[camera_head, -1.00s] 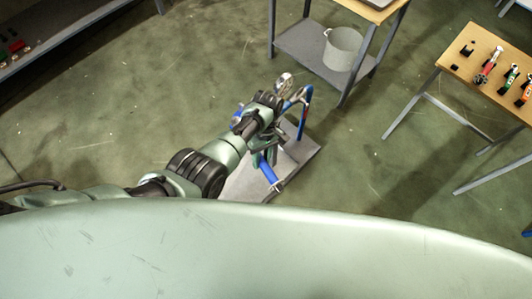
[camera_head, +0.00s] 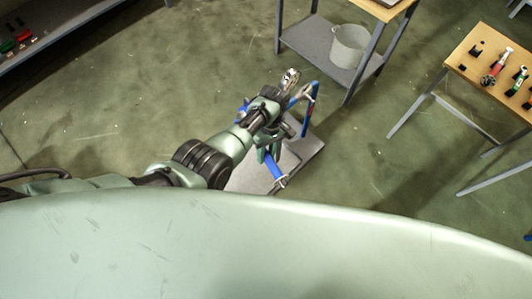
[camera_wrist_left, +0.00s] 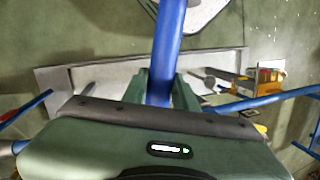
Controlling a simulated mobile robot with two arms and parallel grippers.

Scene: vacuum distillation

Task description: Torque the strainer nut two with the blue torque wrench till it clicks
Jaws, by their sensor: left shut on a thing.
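My left gripper (camera_head: 270,146) is over the low grey stand, its fingers partly hidden by my wrist. It is shut on a blue bar, which I take to be the blue torque wrench (camera_head: 274,168); a silvery end shows at its lower right. In the left wrist view, the blue shaft (camera_wrist_left: 168,45) runs up between the two green fingers (camera_wrist_left: 160,90). A shiny metal fitting (camera_head: 290,77) shows just beyond the gripper, beside blue pipework (camera_head: 311,98). I cannot make out strainer nut two or whether the wrench touches it. My right gripper is in neither view.
The stand's grey base plate (camera_head: 307,152) rests on the green floor. A shelf table with a grey bucket (camera_head: 349,46) stands behind it. A wooden table (camera_head: 475,60) with several tools is at the right. Floor between them is clear.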

